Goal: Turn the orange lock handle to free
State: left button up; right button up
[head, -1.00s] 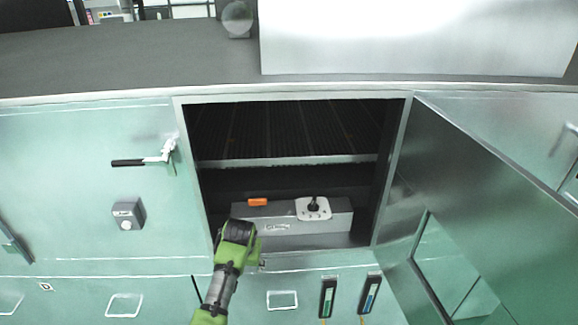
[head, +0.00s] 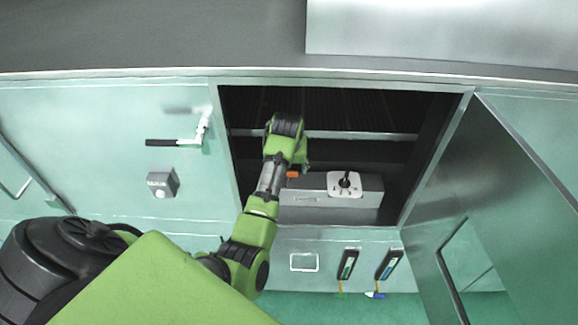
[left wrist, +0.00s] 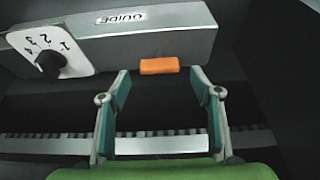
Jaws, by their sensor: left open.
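The orange lock handle (head: 293,174) is a small block on the grey box (head: 301,198) inside the open cabinet. In the left wrist view the orange handle (left wrist: 159,66) lies along the edge of the box, between and just beyond the fingertips. My left gripper (left wrist: 159,76) is open and empty, with a finger to each side of the handle and a gap on both sides. Its fingers are hidden in the head view. My right gripper is not in view.
A white plate with a black knob and numbers (head: 345,184) sits on the same box. A slatted rack (head: 360,135) spans the cabinet above it. The cabinet door (head: 500,170) stands open at right. A black-handled lever (head: 175,142) is on the left panel.

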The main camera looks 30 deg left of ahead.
pick_arm(q)
jog(key=shift+x, duration=0.9)
jog(key=shift+f, duration=0.3)
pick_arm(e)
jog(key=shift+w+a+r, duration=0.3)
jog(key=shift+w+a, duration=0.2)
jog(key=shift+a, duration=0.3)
pick_arm(q)
jog(key=shift+c, duration=0.3)
jog(key=c, duration=1)
jog(key=shift+c, duration=0.2)
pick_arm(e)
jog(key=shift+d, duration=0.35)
